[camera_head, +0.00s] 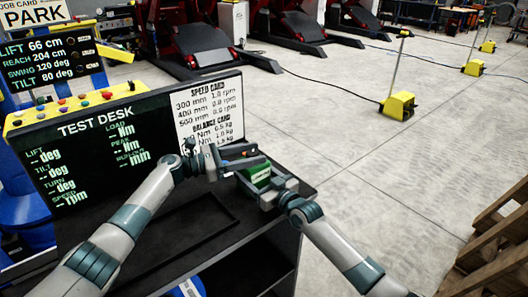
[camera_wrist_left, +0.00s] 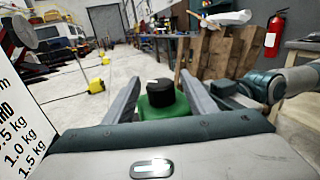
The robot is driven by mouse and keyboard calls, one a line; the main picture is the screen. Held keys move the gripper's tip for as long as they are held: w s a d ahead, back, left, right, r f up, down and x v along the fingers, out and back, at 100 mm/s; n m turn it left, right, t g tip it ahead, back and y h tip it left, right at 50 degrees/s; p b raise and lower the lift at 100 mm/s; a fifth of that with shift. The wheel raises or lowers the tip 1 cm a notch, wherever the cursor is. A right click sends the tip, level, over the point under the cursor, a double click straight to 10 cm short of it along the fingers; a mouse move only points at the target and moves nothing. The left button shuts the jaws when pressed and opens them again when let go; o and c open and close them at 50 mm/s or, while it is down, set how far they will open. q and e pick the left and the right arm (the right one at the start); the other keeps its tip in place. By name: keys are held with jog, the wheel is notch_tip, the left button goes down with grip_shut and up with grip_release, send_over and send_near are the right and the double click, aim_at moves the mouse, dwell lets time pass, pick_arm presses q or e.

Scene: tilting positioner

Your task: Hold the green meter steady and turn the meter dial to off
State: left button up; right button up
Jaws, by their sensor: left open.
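The green meter (camera_head: 257,173) stands near the right end of the dark desk shelf. Its black round dial (camera_wrist_left: 160,97) with a white mark shows in the left wrist view, above the green body (camera_wrist_left: 165,110). My left gripper (camera_head: 252,159) is open just over the meter, and in the left wrist view its two fingers (camera_wrist_left: 160,80) stand either side of the dial, with gaps showing. My right gripper (camera_head: 262,187) is at the meter's near side, its fingers close around the body. Whether they press on it is unclear. The left gripper partly hides the meter's top in the head view.
The TEST DESK panel (camera_head: 105,150) and a white card (camera_head: 208,115) stand close behind my left arm. A dark tray (camera_head: 180,235) lies on the shelf (camera_head: 225,225). Open floor lies to the right, with yellow floor stands (camera_head: 398,105) and a wooden pallet (camera_head: 497,245).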

pick_arm(q)
jog(key=shift+x, duration=2.05)
jog(key=c, duration=1)
